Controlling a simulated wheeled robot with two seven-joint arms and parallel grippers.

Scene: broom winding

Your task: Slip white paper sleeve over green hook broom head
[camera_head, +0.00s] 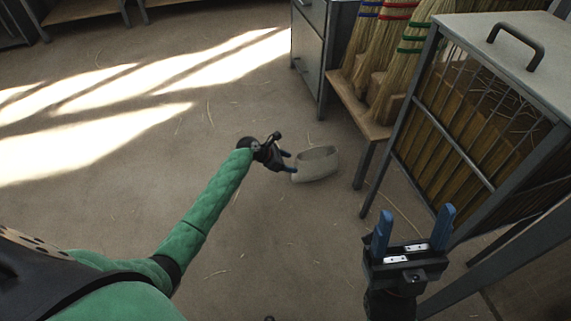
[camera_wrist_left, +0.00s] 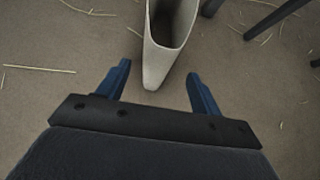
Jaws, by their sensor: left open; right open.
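A white paper sleeve (camera_head: 316,168) with an oval opening is at the middle of the head view. I cannot tell whether it rests on the floor. My left gripper (camera_head: 288,161) is open at the sleeve's left end. In the left wrist view the sleeve's narrow end (camera_wrist_left: 154,68) lies between the parted blue fingers (camera_wrist_left: 159,70), with gaps on both sides. My right gripper (camera_head: 414,221) is open and empty at the lower right, in front of the cage. A broom with green bands (camera_head: 411,44) stands on the bench; no hook on it can be made out.
Brooms with red (camera_head: 399,10) and blue bands stand beside the green-banded one on a wooden bench (camera_head: 357,112). A metal wire-sided cage (camera_head: 477,120) with a handled lid fills the right. A grey cabinet (camera_head: 309,62) stands behind. The floor to the left is clear except for straw.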

